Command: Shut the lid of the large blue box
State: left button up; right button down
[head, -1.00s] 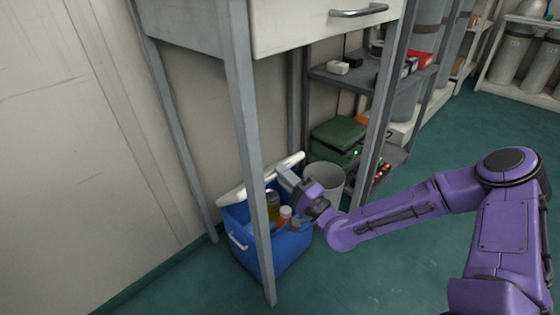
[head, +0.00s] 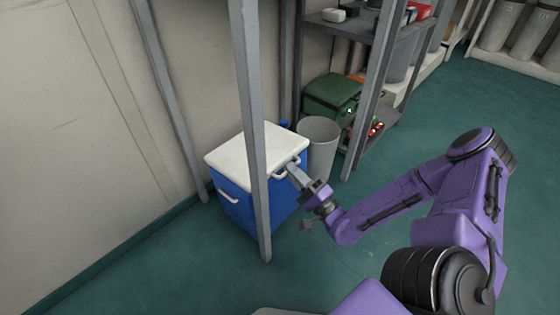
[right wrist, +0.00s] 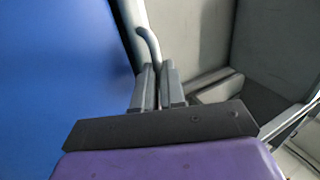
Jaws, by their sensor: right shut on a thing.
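The large blue box (head: 236,206) stands on the floor by the wall, behind the grey leg of a bench. Its white lid (head: 224,153) lies flat over the top and hides the inside. I see no gap under the visible front edge. My right gripper (head: 292,171) is at the lid's right front edge. In the right wrist view my gripper (right wrist: 158,72) is shut on the lid's pale curved handle (right wrist: 147,40), with the blue box wall (right wrist: 65,80) to the left. My left gripper is not in view.
The grey bench leg (head: 254,140) stands close in front of the box. A grey bin (head: 318,145) is just right of it. A shelf holds a green case (head: 331,96) and small items behind. The green floor (head: 350,270) in front is clear.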

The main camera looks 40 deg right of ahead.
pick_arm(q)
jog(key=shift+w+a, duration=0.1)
pick_arm(e)
jog(key=shift+a+f, duration=0.1)
jog(key=c, duration=1.5)
grip_release()
jog(key=shift+s, duration=0.1)
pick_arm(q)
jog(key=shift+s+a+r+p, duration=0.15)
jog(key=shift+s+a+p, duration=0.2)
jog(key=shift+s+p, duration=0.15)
pick_arm(e)
jog(key=v, duration=1)
jog(key=shift+s, duration=0.15)
jog(key=shift+f, duration=0.1)
